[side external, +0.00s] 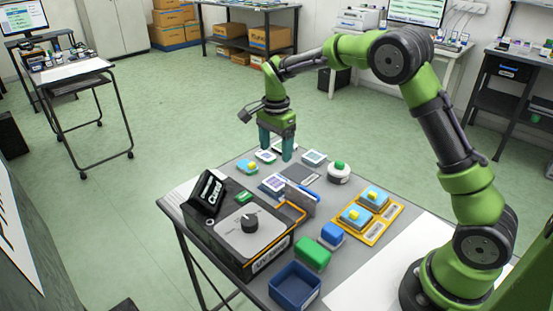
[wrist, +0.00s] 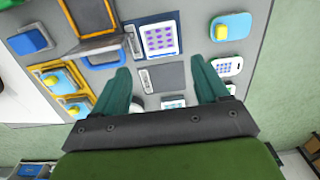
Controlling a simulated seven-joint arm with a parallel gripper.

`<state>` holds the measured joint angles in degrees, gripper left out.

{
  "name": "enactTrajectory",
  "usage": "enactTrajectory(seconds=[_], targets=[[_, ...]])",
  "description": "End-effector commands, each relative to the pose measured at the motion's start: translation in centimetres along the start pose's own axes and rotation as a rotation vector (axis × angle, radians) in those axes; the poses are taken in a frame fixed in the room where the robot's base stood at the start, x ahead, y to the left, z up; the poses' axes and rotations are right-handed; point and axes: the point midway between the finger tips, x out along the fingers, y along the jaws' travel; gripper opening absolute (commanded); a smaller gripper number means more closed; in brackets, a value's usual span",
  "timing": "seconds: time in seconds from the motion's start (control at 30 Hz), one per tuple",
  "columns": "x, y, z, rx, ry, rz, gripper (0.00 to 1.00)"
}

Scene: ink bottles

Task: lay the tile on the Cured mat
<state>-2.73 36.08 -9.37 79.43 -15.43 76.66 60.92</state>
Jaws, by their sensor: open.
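A black sign (side external: 208,192) reading "Cured" stands on the left machine. My gripper (side external: 276,152) is open and empty, its fingers spread above the bare mat in the wrist view (wrist: 162,88).
A white dotted tile (wrist: 228,66) and a blue pad with a yellow knob (side external: 246,166) lie nearby. A pale tile (side external: 314,157) and a green-knobbed round pot (side external: 339,174) sit behind. A grey machine (side external: 240,236), yellow tray (side external: 378,228) and blue bin (side external: 295,287) occupy the front.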

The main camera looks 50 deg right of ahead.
Motion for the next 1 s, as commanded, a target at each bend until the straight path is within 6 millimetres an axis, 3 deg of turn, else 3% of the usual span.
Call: enactTrajectory(seconds=[0.23, 0.37, 0.5, 0.7, 0.83, 1.0], targets=[[-2.7, 0.4, 0.1, -0.021, -0.006, -0.013, 0.74], [-5.8, 2.4, 0.7, -0.124, -0.031, -0.077, 0.74], [-10.1, 6.5, 1.9, -0.328, -0.050, -0.195, 0.74], [-14.0, 13.8, 3.8, -0.638, -0.019, -0.377, 0.74], [-14.8, 18.5, 4.9, -0.837, 0.044, -0.490, 0.74], [-14.2, 23.3, 5.8, -1.042, 0.146, -0.597, 0.74]])
